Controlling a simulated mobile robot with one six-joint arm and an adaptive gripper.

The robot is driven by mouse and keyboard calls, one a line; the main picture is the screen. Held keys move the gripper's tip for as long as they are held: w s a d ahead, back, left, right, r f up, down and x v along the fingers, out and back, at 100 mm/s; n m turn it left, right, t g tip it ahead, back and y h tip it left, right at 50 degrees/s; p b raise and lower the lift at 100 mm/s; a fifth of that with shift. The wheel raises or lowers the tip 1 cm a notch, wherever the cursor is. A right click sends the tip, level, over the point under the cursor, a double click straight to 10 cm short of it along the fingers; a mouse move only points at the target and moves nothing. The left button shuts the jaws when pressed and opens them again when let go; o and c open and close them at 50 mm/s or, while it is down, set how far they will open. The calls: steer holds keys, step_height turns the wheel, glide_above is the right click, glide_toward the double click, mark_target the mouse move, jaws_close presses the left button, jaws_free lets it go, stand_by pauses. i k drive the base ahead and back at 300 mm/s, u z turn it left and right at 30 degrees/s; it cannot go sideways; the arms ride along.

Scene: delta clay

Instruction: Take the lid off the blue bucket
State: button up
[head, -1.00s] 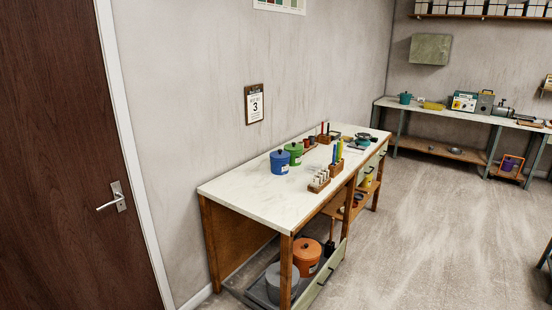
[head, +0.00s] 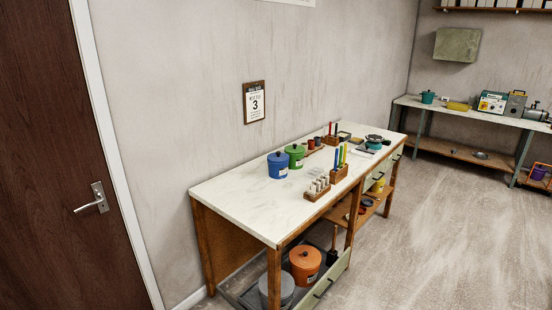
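The blue bucket (head: 278,170) stands upright on the white-topped workbench, near its wall side. Its blue lid (head: 277,156) sits on top, with a small knob. A green lidded bucket (head: 295,156) stands just behind it to the right. My gripper does not show in the head view.
The workbench (head: 238,203) has a bare near end. Wooden racks of bottles (head: 317,189) and coloured tools (head: 340,172) stand right of the buckets. An orange pot (head: 305,262) and a grey pot sit below. Open floor (head: 440,240) lies to the right; a door (head: 50,150) is at left.

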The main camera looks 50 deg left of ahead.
mark_target(277, 157)
steer(key=u, duration=0.15)
steer(key=i, duration=0.8)
steer(key=u, duration=0.45)
steer(key=i, duration=0.75)
steer(key=u, duration=0.6)
steer(key=i, duration=0.65)
steer(key=u, duration=1)
steer(key=i, duration=0.8)
steer(key=u, duration=0.4)
